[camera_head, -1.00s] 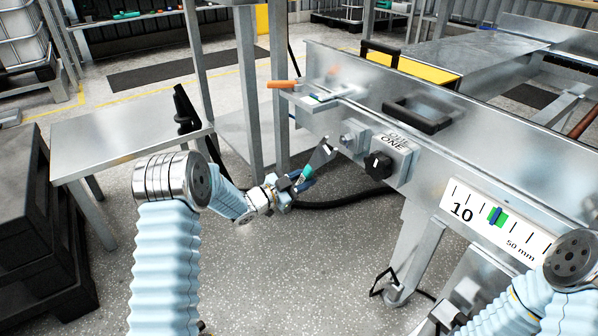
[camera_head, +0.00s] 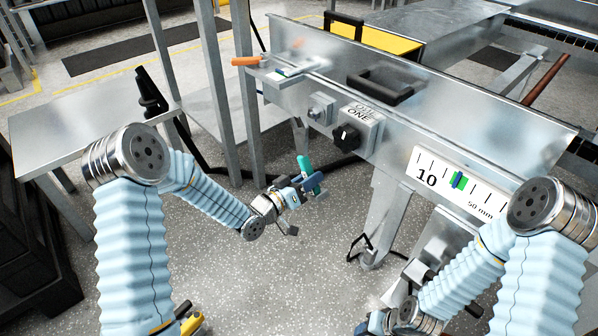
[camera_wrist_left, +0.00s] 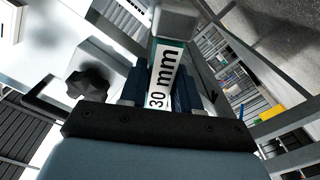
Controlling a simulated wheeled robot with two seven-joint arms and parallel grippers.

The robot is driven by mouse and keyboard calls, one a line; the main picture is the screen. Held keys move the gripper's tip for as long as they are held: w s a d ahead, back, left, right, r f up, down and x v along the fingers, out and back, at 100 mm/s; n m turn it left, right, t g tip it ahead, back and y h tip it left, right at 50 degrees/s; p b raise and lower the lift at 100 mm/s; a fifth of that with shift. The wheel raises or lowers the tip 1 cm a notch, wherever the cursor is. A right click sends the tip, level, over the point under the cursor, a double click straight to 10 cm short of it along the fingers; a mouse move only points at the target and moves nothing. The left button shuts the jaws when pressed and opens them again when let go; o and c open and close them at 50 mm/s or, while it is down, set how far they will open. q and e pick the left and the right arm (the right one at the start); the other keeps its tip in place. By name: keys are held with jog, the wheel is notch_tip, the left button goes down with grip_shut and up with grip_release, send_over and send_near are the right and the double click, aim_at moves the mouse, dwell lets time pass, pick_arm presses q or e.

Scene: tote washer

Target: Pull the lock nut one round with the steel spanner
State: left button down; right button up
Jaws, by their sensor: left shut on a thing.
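My left gripper (camera_head: 308,188) is shut on the steel spanner (camera_head: 304,165), gripping it between its blue fingers. The spanner's teal handle shows in the head view, strongly foreshortened. In the left wrist view the spanner (camera_wrist_left: 166,75) runs between the fingers, with a white "30 mm" label and a grey end at the top. A grey nut-like fitting (camera_head: 320,108), apparently the lock nut, sits on the machine's side wall. The gripper and spanner are apart from it, below it and in front of the wall. My right gripper (camera_head: 368,325) is barely in view at the bottom edge; its fingers are unclear.
A black knob (camera_head: 345,137) on a labelled box stands right beside the nut. A scale plate (camera_head: 455,180) with a green band is farther right. An orange-handled lever (camera_head: 246,61) sticks out at upper left. A metal table (camera_head: 90,115) stands left. Floor below is open.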

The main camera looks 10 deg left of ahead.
pick_arm(q)
jog(key=s+d+r+n+p, duration=0.2)
jog(key=r+n, duration=0.1)
jog(key=shift+s+d+r, duration=0.1)
jog(key=shift+d+r, duration=0.15)
jog(key=shift+d, duration=0.1)
jog(key=shift+s+d+r+n+p, duration=0.4)
jog(key=shift+d+n+p, duration=0.1)
jog(key=shift+n, duration=0.4)
jog(key=shift+w, duration=0.2)
jog(key=shift+w+d+b, duration=0.35)
jog(key=shift+w+d, duration=0.15)
jog(key=shift+w, duration=0.05)
jog(key=shift+w+d+b, duration=0.25)
jog(key=shift+w+b, duration=0.1)
